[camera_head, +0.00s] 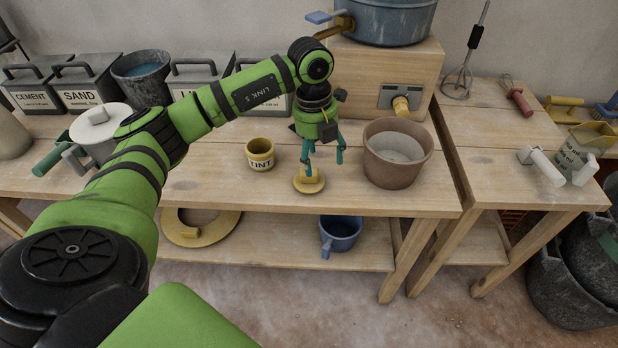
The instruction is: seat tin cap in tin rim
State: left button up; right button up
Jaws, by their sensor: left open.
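The tint tin (260,160) is a small yellow pot with a dark label band reading TINT. It stands upright on the wooden bench, and its open top faces up. The tin cap (309,186) is a yellow disc with a raised block grip. It lies on the bench near the front edge, to the right of the tin and apart from it. My left gripper (323,163) points down just above and slightly right of the cap. Its teal fingers are spread and empty. I cannot tell whether a finger touches the cap's grip. My right gripper is out of view.
A brown bucket (398,166) stands close to the right of my left gripper. A wooden box (372,72) with a tap and blue tub is behind. A lidded grey pot (99,116) stands at left. Bare bench (215,180) lies left of the tin.

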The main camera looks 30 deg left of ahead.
pick_arm(q)
jog(key=shift+s+a+r+n+y, duration=0.15)
jog(key=shift+a+r+y, duration=0.1)
jog(key=shift+a, duration=0.35)
jog(key=shift+a+r+n+y, duration=0.15)
jog(key=shift+a+y, duration=0.1)
jog(key=shift+a, duration=0.35)
jog(key=shift+s+a+f, duration=0.1)
jog(key=shift+a+f, duration=0.1)
jog(key=shift+a, duration=0.1)
jog(key=f, duration=0.2)
jog(key=f+p, duration=0.1)
jog(key=f, duration=0.3)
jog(key=shift+d+f, duration=0.3)
jog(key=shift+f, duration=0.05)
jog(key=c, duration=1.2)
